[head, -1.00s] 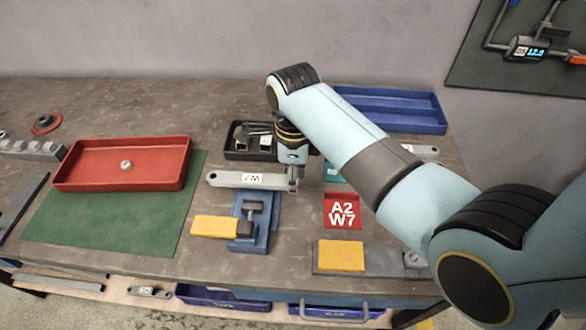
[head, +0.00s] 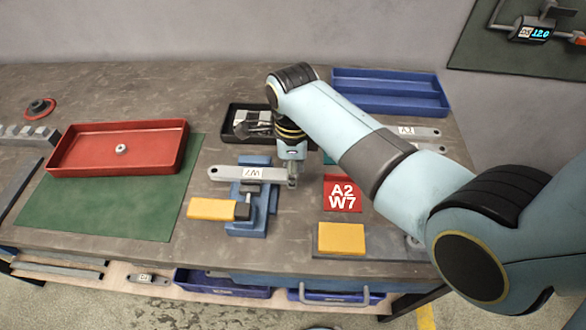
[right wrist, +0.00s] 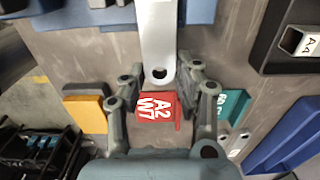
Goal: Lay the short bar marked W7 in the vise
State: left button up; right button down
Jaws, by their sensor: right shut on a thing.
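The short bar marked W7 (head: 228,174) is a flat grey bar with a hole near its end and a white label. My right gripper (head: 292,180) is shut on its right end, seen in the head view. The bar lies level across the blue vise (head: 247,226), with blue vise parts showing behind and in front of it. I cannot tell whether it rests in the vise or hangs just above it. In the right wrist view the bar (right wrist: 158,35) runs away from between my fingers (right wrist: 158,75). My left gripper is not in view.
A yellow block (head: 211,209) sits at the vise's front left. A red A2 W7 card (head: 342,196) and another yellow block (head: 341,238) lie to the right. A red tray (head: 70,160) stands left, a black bin (head: 232,124) behind, and a blue tray (head: 390,104) back right.

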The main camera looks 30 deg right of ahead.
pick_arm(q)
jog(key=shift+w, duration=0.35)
pick_arm(e)
jog(key=c, duration=0.9)
grip_release()
jog(key=shift+r, duration=0.1)
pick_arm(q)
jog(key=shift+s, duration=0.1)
pick_arm(e)
notch_tip(320, 180, up, 12)
jog(key=shift+f, duration=0.1)
